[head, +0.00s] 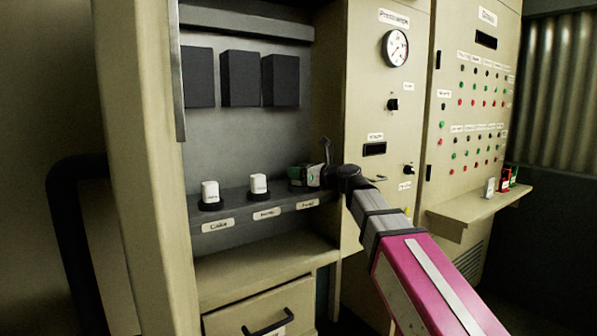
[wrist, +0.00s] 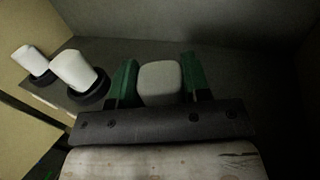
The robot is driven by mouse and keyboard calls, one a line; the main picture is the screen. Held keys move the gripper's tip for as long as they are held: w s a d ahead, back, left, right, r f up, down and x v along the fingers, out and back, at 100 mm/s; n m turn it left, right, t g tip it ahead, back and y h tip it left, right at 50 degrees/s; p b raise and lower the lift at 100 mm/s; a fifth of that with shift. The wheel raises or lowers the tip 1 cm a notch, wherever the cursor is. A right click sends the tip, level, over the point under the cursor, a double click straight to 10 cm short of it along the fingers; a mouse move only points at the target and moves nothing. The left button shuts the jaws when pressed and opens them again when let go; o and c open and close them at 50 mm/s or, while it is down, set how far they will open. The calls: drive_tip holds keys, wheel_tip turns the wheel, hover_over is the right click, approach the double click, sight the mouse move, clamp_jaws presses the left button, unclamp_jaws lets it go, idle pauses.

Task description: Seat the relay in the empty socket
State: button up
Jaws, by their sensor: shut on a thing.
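My gripper (head: 308,175) is over the right end of the dark shelf (head: 238,208), above the right-hand label. In the wrist view its green fingers (wrist: 160,85) are shut on a pale, rounded relay (wrist: 160,72), one finger on each side. In the head view the gripper hides most of the relay. The empty socket is largely hidden behind the gripper; I cannot tell whether the relay touches it or sits in it. Two white relays stand upright in round black sockets to the left, the left one (head: 210,191) and the middle one (head: 259,184).
Dark blocks (head: 240,78) hang on the back wall above the shelf. The cabinet's left side wall (head: 150,150) and the gauge panel (head: 372,130) bound the recess. A drawer (head: 262,312) is below. A ledge (head: 480,203) at right holds small items.

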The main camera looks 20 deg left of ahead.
drive_tip(key=o, duration=0.7)
drive_tip(key=shift+c, duration=0.2)
drive_tip(key=v, duration=1.1)
idle(0.5)
